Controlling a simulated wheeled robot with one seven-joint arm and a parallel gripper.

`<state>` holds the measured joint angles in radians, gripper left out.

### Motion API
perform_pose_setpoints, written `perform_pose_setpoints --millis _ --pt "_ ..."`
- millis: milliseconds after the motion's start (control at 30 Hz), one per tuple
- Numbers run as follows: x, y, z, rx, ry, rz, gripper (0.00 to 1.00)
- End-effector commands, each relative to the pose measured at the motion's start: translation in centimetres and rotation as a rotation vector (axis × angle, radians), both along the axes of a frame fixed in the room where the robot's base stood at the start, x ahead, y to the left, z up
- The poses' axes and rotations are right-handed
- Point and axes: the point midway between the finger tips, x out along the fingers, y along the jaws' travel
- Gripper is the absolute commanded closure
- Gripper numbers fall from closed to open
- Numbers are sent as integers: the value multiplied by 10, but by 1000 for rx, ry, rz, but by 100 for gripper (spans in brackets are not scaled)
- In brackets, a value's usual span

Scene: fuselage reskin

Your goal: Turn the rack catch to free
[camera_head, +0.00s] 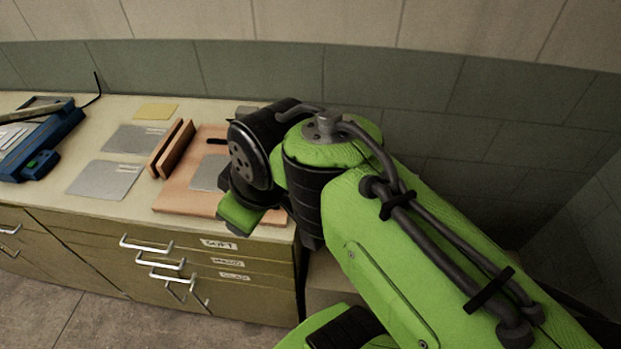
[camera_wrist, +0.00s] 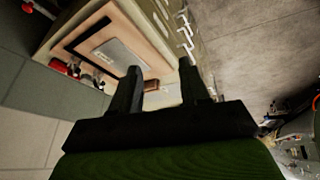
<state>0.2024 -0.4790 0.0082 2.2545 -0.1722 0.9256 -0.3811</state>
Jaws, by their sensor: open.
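I cannot make out the rack catch for certain in either view. In the head view, a brown slotted wooden rack (camera_head: 170,148) stands on the bench, left of a pinkish board (camera_head: 185,203) with a grey metal sheet (camera_head: 208,172) on it. My gripper (camera_wrist: 159,72) shows in the wrist view with its two dark fingers apart and nothing held between them. Beyond the fingers, the wrist view shows the board (camera_wrist: 125,22) with the grey sheet (camera_wrist: 122,58), and a small brown block (camera_wrist: 151,85). In the head view my arm hides the bench's right end and the fingertips.
Loose metal sheets (camera_head: 105,178) and a yellow sheet (camera_head: 155,111) lie on the bench (camera_head: 60,205). A blue tool (camera_head: 45,150) is at the far left. Drawers with protruding handles (camera_head: 160,264) line the front. Small red items (camera_wrist: 62,68) show in the wrist view. A tiled wall stands behind.

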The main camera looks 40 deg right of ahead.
Motion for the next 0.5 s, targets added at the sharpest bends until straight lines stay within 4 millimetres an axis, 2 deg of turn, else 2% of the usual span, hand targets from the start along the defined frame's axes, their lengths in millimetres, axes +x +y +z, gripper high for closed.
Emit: perform_pose_setpoints --millis 167,333,467,500 --pt "35 -17 -3 -55 16 151 55" --pt "69 -42 -11 -109 28 317 55" --pt "98 -73 -23 -155 29 476 55" --pt "108 -87 -29 -173 26 535 55"
